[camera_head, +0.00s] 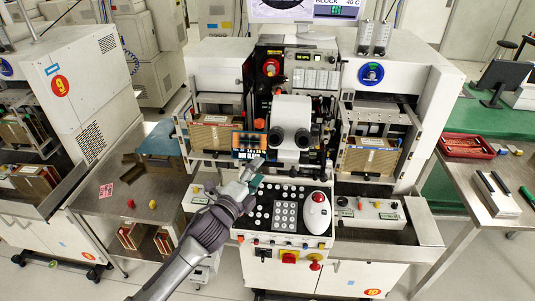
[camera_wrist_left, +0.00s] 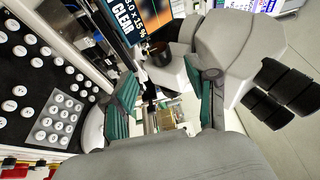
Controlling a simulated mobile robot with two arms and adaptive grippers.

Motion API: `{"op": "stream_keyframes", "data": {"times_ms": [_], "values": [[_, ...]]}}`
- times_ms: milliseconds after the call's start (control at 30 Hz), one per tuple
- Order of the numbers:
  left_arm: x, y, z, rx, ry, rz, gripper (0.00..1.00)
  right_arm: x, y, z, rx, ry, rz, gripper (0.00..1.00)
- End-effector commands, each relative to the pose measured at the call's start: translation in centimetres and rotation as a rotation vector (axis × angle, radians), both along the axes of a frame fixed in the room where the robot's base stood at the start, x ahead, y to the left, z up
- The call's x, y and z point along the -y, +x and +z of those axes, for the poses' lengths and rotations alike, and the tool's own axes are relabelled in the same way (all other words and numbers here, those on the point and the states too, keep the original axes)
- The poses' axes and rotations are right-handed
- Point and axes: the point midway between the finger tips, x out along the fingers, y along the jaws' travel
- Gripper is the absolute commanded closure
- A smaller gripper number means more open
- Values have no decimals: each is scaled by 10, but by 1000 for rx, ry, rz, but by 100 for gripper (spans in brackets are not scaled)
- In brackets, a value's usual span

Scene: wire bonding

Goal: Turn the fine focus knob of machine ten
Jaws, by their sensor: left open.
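Machine ten (camera_head: 400,85) is the white bonder in the middle, with an orange "10" label low on its front. Its white microscope (camera_head: 292,108) has two black eyepieces. My left gripper (camera_head: 254,176) is in front of the microscope's lower left, above the keypad panel. In the left wrist view, my left gripper (camera_wrist_left: 165,105) has its green-padded fingers spread apart with nothing held. A dark round knob (camera_wrist_left: 160,54) on the microscope side is beyond the fingertips, apart from them; I cannot tell for certain that it is the fine focus knob. My right gripper is not in view.
A small screen (camera_head: 249,147) stands close behind my left gripper. The keypad panel (camera_head: 262,222) with a red-topped mouse (camera_head: 317,211) lies below. Magazine racks flank the microscope. Machine nine (camera_head: 70,60) is left, and a side table (camera_head: 490,165) with a red tray is right.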

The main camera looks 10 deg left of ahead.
Motion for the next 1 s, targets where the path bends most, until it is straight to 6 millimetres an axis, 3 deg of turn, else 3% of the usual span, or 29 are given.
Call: {"op": "stream_keyframes", "data": {"times_ms": [100, 300, 767, 1000], "values": [[10, 24, 4, -1, -2, 1, 42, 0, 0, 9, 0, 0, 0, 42], [21, 50, 3, -2, -1, 0, 42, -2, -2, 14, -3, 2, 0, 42], [26, 62, 2, -1, -1, 0, 42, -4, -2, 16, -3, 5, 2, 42], [26, 62, 2, -2, 0, 0, 79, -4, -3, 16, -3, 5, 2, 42]]}}
